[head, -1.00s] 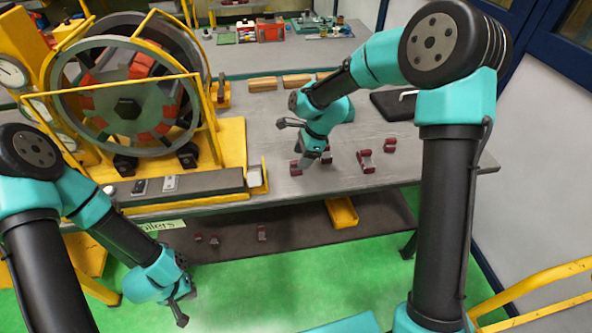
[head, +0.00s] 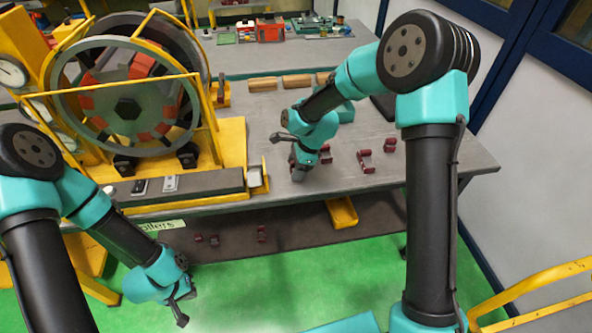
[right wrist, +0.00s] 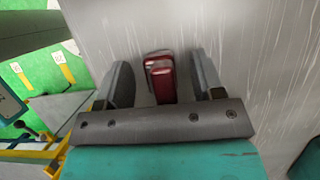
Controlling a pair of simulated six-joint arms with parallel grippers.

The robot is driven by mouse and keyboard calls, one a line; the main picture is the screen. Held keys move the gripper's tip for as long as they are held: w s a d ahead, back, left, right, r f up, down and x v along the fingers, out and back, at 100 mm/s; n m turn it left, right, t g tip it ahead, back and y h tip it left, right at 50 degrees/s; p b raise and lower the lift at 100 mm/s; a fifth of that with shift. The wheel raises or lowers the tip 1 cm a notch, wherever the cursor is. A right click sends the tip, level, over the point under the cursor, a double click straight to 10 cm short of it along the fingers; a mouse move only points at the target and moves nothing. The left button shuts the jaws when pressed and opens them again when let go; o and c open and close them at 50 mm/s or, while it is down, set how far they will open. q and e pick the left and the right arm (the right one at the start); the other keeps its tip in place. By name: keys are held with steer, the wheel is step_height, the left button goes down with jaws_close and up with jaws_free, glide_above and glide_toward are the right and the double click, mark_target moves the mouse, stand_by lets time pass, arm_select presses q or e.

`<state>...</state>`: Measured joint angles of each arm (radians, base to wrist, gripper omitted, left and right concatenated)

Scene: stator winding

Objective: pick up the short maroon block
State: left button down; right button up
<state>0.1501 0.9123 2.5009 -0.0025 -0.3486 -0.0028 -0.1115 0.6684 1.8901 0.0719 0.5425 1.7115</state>
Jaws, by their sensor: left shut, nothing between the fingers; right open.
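A maroon block (right wrist: 160,78) shows in the right wrist view on the grey table, between the two fingers of my open right gripper (right wrist: 163,72), with gaps to both sides. In the head view my right gripper (head: 298,172) points down at the tabletop and hides most or all of this block. Other maroon pieces lie to its right: one close by (head: 325,155), a larger one (head: 365,161) and one further back (head: 390,145). My left gripper (head: 182,308) is shut and empty, low over the green floor, away from the table.
The stator fixture (head: 128,108) with its yellow frame stands left on the table (head: 230,207). Wooden bars (head: 297,81) lie behind my right arm. Several small maroon pieces (head: 262,234) and a yellow bin (head: 342,212) are on the lower shelf. The table's right front is clear.

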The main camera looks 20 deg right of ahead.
steer(key=shift+c, duration=0.4)
jaws_close()
steer(key=shift+r, duration=0.1)
steer(key=shift+r, duration=0.55)
step_height(320, 180, up, 2)
steer(key=shift+s+r, duration=0.15)
steer(key=shift+r, duration=0.1)
steer(key=s+a+r, duration=0.1)
steer(key=s+a, duration=0.3)
steer(key=s, duration=1.1)
steer(key=shift+a+r, duration=0.15)
steer(key=shift+a, duration=0.05)
